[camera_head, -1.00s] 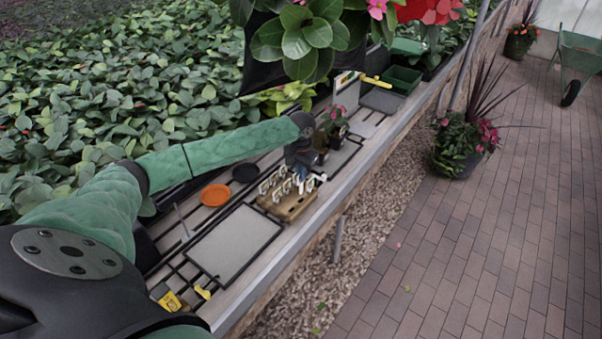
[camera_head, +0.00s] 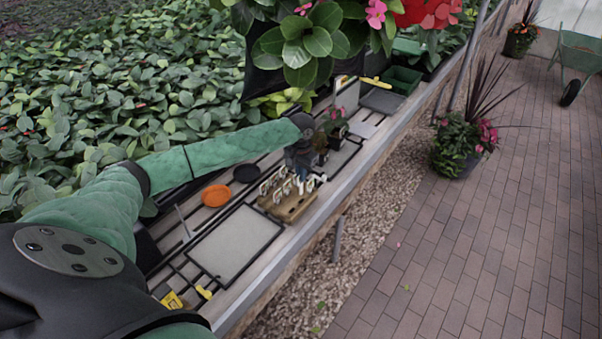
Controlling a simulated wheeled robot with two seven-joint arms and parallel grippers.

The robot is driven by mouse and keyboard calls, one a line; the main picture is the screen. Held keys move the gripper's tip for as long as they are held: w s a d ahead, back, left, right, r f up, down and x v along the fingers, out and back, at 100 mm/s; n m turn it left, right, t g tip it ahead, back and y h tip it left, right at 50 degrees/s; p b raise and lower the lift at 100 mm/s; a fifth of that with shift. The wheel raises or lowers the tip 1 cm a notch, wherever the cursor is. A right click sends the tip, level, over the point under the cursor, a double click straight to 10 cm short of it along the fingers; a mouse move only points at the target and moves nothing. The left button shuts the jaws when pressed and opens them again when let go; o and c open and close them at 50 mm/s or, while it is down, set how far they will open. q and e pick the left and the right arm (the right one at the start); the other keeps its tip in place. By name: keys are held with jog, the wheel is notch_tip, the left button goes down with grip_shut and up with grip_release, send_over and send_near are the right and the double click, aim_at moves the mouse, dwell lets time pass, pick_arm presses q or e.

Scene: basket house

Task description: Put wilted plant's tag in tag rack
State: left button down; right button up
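The wooden tag rack (camera_head: 291,208) stands on the bench, with several white tags upright in it. My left gripper (camera_head: 301,175) points down at the rack's far end, among or just above the tags. Its fingers are small and partly hidden, so I cannot tell whether they are open or hold a tag. A small potted plant with pink flowers (camera_head: 335,120) stands just beyond the gripper. I cannot tell from here whether it is wilted. My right gripper is not in view.
A grey framed tray (camera_head: 235,243) lies nearer than the rack, with an orange saucer (camera_head: 215,196) and a black saucer (camera_head: 246,174) to the left. Yellow items (camera_head: 172,300) lie at the near end. Hanging flowers (camera_head: 310,40) fill the top.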

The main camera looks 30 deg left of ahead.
aim_at(301, 183)
pick_arm(q)
jog(key=shift+f, duration=0.1)
dwell(0.6)
jog(key=shift+f, duration=1.85)
jog(key=shift+f, duration=0.1)
jog(key=shift+f, duration=1.65)
jog(key=c, duration=1.5)
grip_release()
jog(key=shift+c, duration=0.2)
